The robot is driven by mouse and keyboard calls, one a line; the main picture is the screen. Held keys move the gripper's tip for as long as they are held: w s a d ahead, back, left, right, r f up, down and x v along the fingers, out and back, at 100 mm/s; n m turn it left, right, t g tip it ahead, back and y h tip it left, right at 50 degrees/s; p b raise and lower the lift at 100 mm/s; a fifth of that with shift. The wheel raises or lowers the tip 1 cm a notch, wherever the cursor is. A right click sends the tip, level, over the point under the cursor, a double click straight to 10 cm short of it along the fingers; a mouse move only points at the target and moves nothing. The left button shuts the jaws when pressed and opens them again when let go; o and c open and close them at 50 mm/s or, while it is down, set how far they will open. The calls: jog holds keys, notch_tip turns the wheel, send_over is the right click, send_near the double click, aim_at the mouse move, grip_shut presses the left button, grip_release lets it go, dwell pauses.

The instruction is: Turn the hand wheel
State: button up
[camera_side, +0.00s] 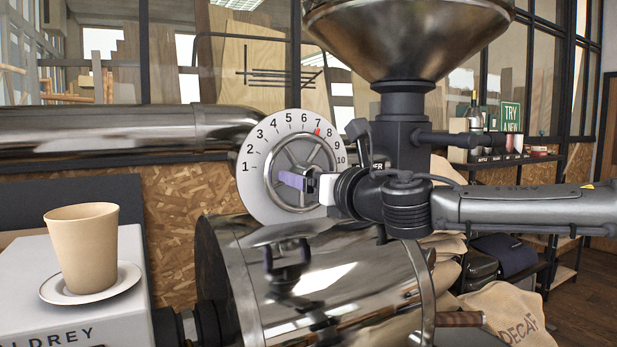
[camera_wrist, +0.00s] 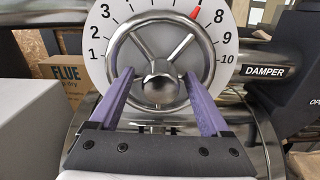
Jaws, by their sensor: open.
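The hand wheel (camera_side: 271,170) is a metal ring with spokes and a central hub, mounted in front of a white dial (camera_side: 252,167) numbered 1 to 10. In the wrist view the wheel (camera_wrist: 113,57) fills the middle. A red mark (camera_side: 317,131) sits by the 7 at the upper right of the wheel; it also shows in the wrist view (camera_wrist: 196,12). My gripper (camera_side: 283,178) has purple fingers and is open in front of the wheel. In the wrist view my gripper (camera_wrist: 157,76) has one finger on each side of the hub. I cannot tell whether the fingers touch the wheel.
A shiny drum (camera_side: 330,275) lies below the wheel and a metal hopper (camera_side: 410,35) stands above at right. A horizontal pipe (camera_side: 110,132) runs left behind the dial. A tan cup (camera_side: 82,245) on a saucer (camera_side: 60,291) stands on a grey box at left.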

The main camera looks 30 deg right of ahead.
jog(key=shift+w, duration=0.2)
grip_shut()
dwell(0.4)
